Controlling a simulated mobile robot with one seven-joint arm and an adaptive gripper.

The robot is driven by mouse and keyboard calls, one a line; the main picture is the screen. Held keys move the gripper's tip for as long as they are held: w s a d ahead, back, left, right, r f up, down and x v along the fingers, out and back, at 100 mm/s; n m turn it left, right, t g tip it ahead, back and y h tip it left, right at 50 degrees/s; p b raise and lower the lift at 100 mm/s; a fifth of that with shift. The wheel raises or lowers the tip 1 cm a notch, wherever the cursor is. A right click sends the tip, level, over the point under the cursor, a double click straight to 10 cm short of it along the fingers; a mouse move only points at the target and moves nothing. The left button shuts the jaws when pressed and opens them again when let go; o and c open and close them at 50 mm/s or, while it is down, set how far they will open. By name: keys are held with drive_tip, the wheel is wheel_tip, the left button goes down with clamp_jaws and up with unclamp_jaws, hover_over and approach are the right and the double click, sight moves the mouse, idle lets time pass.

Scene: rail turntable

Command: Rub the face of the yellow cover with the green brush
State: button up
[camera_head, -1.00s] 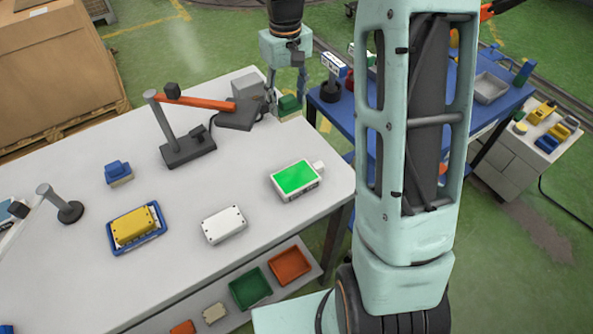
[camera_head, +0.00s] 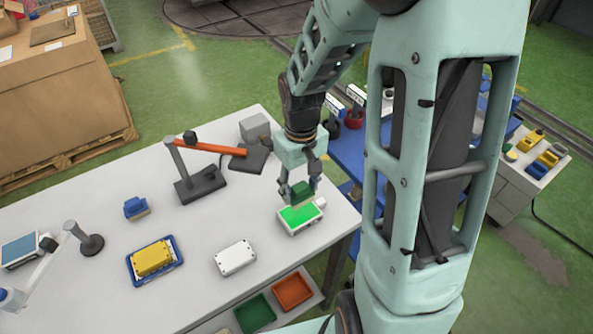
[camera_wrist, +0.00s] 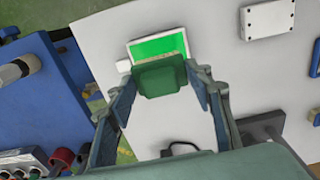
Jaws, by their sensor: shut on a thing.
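The yellow cover (camera_head: 150,260) lies flat on a blue tray (camera_head: 176,264) at the left front of the white table. My gripper (camera_head: 300,188) is shut on the green brush (camera_head: 303,192), which also shows between the fingers in the wrist view (camera_wrist: 161,80). The brush is at the table's right end, right above or at the back of a white box with a bright green face (camera_head: 297,218). I cannot tell whether it touches the box. The gripper is well to the right of the yellow cover.
A white cover (camera_head: 235,257) lies between the box and the yellow cover. A blue brush (camera_head: 136,207) stands behind the yellow cover. A dark stand with an orange arm (camera_head: 205,147) stands behind. A small post stand (camera_head: 90,243) is at left. Bare table lies between these.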

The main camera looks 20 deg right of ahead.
idle(0.4)
drive_tip(key=b, duration=0.4)
hover_over(300, 213)
drive_tip(key=shift+w+f, duration=0.15)
drive_tip(key=shift+f, duration=2.3)
drive_tip(key=shift+f+b, duration=0.5)
drive_tip(key=shift+f, duration=0.05)
drive_tip(key=shift+r, duration=0.1)
drive_tip(key=shift+r+p, duration=2.8)
drive_tip(key=shift+r, duration=0.7)
drive_tip(key=shift+f, duration=0.2)
drive_tip(key=shift+f+b, duration=2.6)
drive_tip(key=shift+f, duration=0.35)
drive_tip(key=shift+f+b, duration=0.4)
drive_tip(key=shift+f, duration=0.1)
